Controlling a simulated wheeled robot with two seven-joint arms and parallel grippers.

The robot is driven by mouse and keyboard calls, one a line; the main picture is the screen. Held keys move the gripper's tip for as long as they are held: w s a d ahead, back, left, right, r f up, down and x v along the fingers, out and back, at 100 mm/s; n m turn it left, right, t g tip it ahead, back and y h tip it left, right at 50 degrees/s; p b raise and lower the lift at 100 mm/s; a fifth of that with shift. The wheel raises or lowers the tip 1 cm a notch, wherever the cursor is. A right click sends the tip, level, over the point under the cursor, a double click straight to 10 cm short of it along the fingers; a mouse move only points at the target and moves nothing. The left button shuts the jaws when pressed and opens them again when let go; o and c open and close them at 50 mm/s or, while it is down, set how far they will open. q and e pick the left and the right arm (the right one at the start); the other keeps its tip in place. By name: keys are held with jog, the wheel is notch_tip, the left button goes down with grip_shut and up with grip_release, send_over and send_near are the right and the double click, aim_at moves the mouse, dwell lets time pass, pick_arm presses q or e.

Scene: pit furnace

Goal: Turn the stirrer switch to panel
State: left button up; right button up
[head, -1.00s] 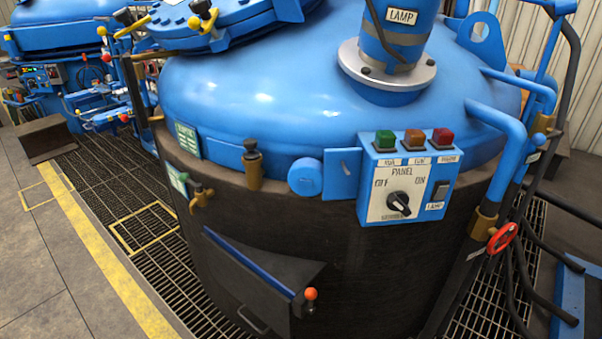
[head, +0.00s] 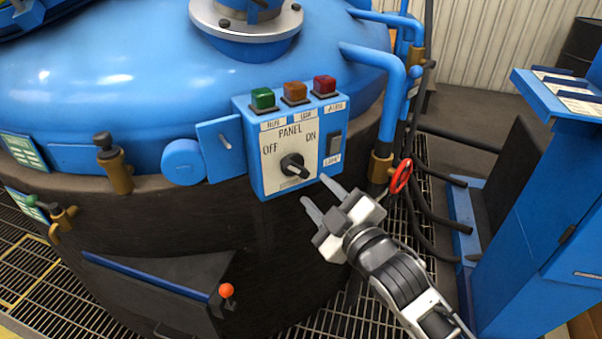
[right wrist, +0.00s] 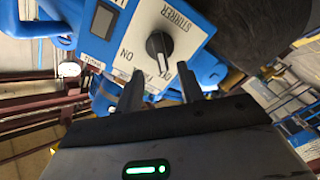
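The stirrer switch is a black rotary knob (head: 293,163) on the white face of a blue control box (head: 262,183). The face reads PANEL above the knob, OFF to the left and ON to the right. My right gripper (head: 314,190) is open and empty, just below and right of the knob, apart from it. In the right wrist view the knob (right wrist: 158,47) shows upside down, beyond and between my two spread fingers (right wrist: 161,78). The STIRRER label is readable there. My left gripper is not in view.
Green (head: 263,98), orange (head: 294,92) and red (head: 324,86) buttons top the box; a dark rocker switch (head: 334,143) sits right of the knob. A blue pipe (head: 388,95) and red valve wheel (head: 401,176) stand close right. A blue cabinet (head: 530,220) is further right.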

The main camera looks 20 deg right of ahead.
aim_at(299, 172)
jog(key=x, duration=0.7)
jog(key=shift+w, duration=0.15)
grip_shut()
